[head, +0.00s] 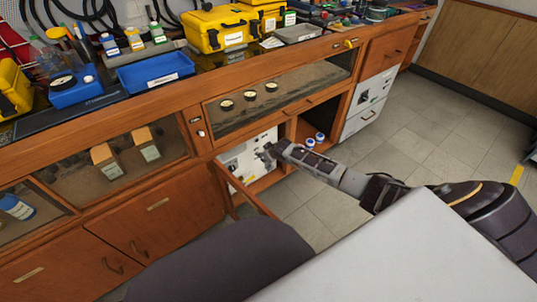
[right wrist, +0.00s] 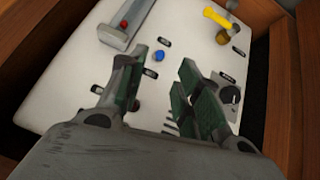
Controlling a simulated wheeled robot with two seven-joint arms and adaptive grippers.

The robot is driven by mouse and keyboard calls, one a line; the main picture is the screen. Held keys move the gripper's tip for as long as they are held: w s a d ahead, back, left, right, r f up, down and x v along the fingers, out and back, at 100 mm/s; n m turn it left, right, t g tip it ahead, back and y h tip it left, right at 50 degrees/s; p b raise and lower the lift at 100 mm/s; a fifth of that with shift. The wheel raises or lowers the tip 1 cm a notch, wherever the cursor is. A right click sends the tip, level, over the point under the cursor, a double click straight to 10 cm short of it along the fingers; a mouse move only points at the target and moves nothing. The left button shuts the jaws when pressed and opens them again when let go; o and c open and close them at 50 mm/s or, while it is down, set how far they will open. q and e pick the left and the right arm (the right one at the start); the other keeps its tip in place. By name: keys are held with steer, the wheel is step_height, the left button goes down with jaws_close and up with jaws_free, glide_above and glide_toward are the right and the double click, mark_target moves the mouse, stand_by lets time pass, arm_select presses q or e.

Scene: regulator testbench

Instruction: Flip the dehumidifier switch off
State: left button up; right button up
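A white front panel with controls (head: 240,160) sits inside an open cabinet bay below the glass case in the head view. I cannot tell from any readable label whether it is the dehumidifier. The right wrist view shows this panel (right wrist: 75,80) with a blue button (right wrist: 158,56), a black round knob (right wrist: 230,95), a yellow handle (right wrist: 216,18) and a red button (right wrist: 124,23). Which control is the switch is unclear. My right gripper (right wrist: 163,68) is open and empty, its fingertips in front of the panel near the blue button; the head view also shows it (head: 268,154). My left gripper is not in view.
An open cabinet door (head: 246,192) stands left of the right gripper. Wooden bay walls (right wrist: 283,85) close in on the panel. Blue-capped bottles (head: 315,139) stand right of the gripper. Another white unit (head: 372,95) is farther right. The tiled floor (head: 440,125) is clear.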

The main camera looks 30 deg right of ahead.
steer(key=shift+v, duration=2.25)
